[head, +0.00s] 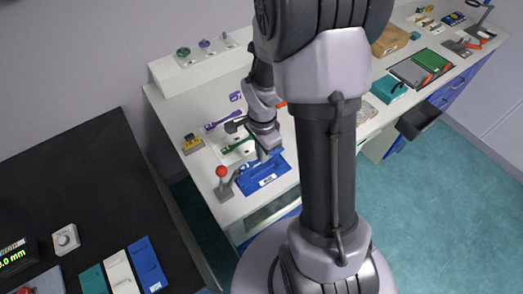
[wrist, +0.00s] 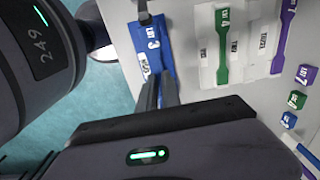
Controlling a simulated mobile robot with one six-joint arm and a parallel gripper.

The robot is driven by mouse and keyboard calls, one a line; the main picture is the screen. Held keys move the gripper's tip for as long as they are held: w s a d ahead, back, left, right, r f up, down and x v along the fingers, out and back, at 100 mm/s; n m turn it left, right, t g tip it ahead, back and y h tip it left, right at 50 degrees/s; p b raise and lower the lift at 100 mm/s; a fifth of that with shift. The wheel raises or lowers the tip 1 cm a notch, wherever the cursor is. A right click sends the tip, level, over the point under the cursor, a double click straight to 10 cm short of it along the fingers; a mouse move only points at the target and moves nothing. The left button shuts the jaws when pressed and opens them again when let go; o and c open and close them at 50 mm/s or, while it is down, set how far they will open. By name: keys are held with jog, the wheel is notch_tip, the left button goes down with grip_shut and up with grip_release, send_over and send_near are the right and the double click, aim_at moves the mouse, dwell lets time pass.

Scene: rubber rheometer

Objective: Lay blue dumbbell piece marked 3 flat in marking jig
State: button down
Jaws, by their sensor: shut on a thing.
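The blue dumbbell piece marked 3 (wrist: 153,44) shows in the wrist view just beyond my fingertips, over the blue marking jig (wrist: 138,42). Blue on blue makes its outline hard to separate. My gripper (wrist: 160,88) is shut on the piece near its lower end in the picture. The jig also shows in the head view (head: 266,180), on the white bench with a white label on its front. There my gripper (head: 267,153) is low at the jig's back edge. I cannot tell whether the piece touches the jig's bed or is a little above it.
A lever with a red ball (head: 221,172) stands left of the jig. Small purple (wrist: 305,75), green (wrist: 297,100) and blue (wrist: 288,120) blocks lie in a row.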

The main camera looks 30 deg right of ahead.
aim_at(262, 170)
jog(key=shift+f+b, duration=2)
jog(key=shift+f, duration=0.9)
jog(key=shift+f+b, duration=0.6)
jog(key=shift+b, duration=0.05)
jog(key=c, duration=1.5)
grip_release()
notch_tip(262, 170, up, 18)
jog(key=p, duration=0.6)
jog(key=shift+f, duration=0.25)
